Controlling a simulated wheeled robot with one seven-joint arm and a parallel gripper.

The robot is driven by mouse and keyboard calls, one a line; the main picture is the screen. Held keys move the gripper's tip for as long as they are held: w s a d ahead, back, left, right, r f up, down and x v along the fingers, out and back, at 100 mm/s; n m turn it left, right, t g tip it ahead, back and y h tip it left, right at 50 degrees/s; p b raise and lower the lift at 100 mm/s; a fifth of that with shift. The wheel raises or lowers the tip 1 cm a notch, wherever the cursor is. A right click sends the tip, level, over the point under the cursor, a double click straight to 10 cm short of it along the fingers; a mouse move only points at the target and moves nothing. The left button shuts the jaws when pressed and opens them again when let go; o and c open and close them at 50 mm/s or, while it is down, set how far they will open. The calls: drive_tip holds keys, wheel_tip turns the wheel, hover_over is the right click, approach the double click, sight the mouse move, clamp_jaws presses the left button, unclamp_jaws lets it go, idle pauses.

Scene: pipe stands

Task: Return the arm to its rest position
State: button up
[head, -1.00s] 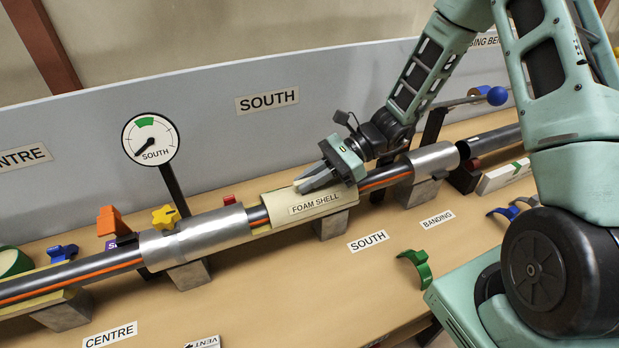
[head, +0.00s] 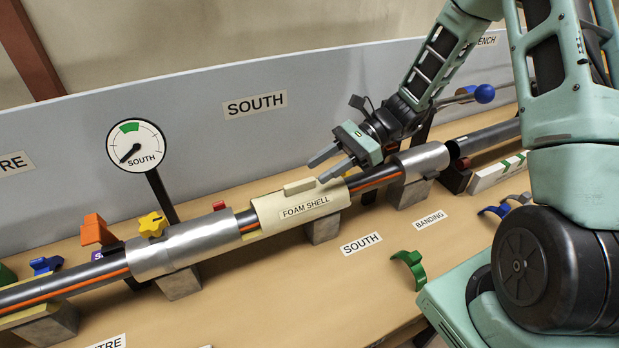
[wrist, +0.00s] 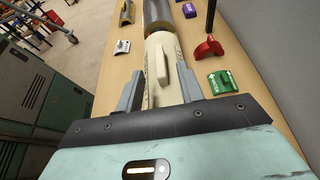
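My gripper (head: 330,162) is open and empty, a little above the right end of the cream foam shell (head: 308,207). The shell sits around the dark pipe with the orange stripe (head: 375,179), and a small raised grip stands on its top. In the wrist view the foam shell (wrist: 157,70) lies beyond and between my two spread fingers (wrist: 158,92), with a gap on each side. My arm reaches in from the upper right.
Metal sleeves (head: 188,246) flank the shell on the pipe. A dial gauge (head: 136,145) stands behind on a post. A yellow knob (head: 152,224), an orange part (head: 97,229) and a green clip (head: 410,268) are nearby. The front bench surface is largely clear.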

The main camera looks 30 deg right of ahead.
drive_tip(key=shift+d+r, duration=0.25)
drive_tip(key=shift+d, duration=0.25)
drive_tip(key=s+a+r+n+h, duration=0.3)
drive_tip(key=s+a+n+h, duration=0.3)
drive_tip(key=s+n, duration=0.5)
drive_tip(key=s+a+r+n+h, duration=0.4)
drive_tip(key=s+a+n+h, duration=0.2)
drive_tip(key=s+n, duration=0.5)
drive_tip(key=a+n, duration=0.1)
drive_tip(key=n, duration=0.2)
drive_tip(key=shift+n+h, duration=0.4)
